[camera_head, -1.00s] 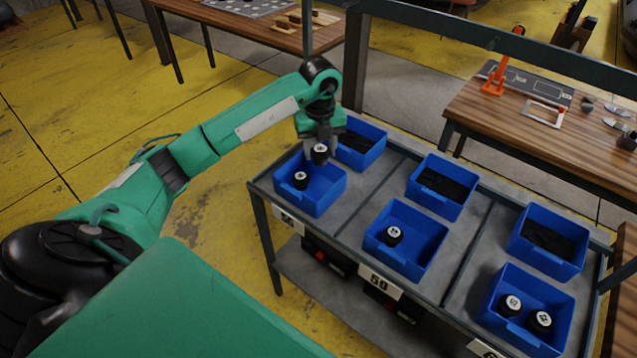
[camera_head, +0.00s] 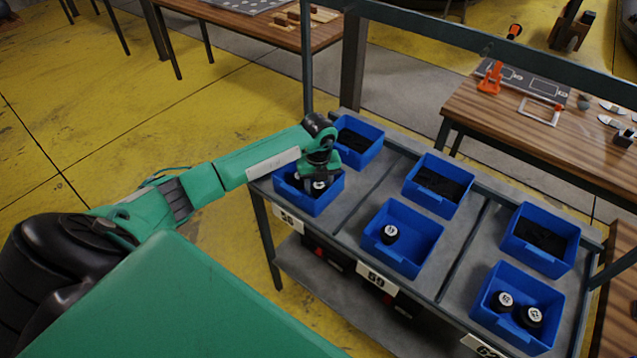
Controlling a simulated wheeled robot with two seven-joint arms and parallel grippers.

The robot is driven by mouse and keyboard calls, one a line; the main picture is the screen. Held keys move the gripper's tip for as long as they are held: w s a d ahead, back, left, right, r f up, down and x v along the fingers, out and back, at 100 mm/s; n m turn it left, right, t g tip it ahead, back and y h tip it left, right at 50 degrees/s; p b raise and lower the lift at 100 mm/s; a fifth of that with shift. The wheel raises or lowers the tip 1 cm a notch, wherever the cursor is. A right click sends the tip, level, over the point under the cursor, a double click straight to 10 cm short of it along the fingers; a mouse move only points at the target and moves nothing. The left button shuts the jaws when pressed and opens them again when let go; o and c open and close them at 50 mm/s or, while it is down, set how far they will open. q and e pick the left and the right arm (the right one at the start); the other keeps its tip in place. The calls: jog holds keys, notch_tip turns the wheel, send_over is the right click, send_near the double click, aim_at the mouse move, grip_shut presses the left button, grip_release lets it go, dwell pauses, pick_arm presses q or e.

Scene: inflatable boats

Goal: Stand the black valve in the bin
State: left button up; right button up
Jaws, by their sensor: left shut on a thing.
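My left gripper (camera_head: 320,174) points down into the front left blue bin (camera_head: 312,205) on the cart. It is shut on a black valve (camera_head: 319,186) with a white top, held upright and low inside this bin. Another black valve (camera_head: 298,177) stands in the same bin, left of the held one and partly hidden by my gripper. I cannot tell whether the held valve touches the bin floor. My right gripper is not in view.
The front middle bin (camera_head: 402,255) holds one black valve (camera_head: 389,234). The front right bin (camera_head: 560,310) holds two valves (camera_head: 503,300). Back bins (camera_head: 440,205) hold dark parts. A metal rail (camera_head: 480,45) runs above the cart's far side. A wooden table (camera_head: 470,105) stands behind.

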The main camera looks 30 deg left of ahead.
aim_at(319, 185)
pick_arm(q)
jog(key=shift+f, duration=0.15)
jog(key=o, duration=1)
jog(key=shift+r, duration=0.55)
notch_tip(319, 185, up, 11)
jog(key=b, duration=0.3)
jog(key=shift+r, duration=0.15)
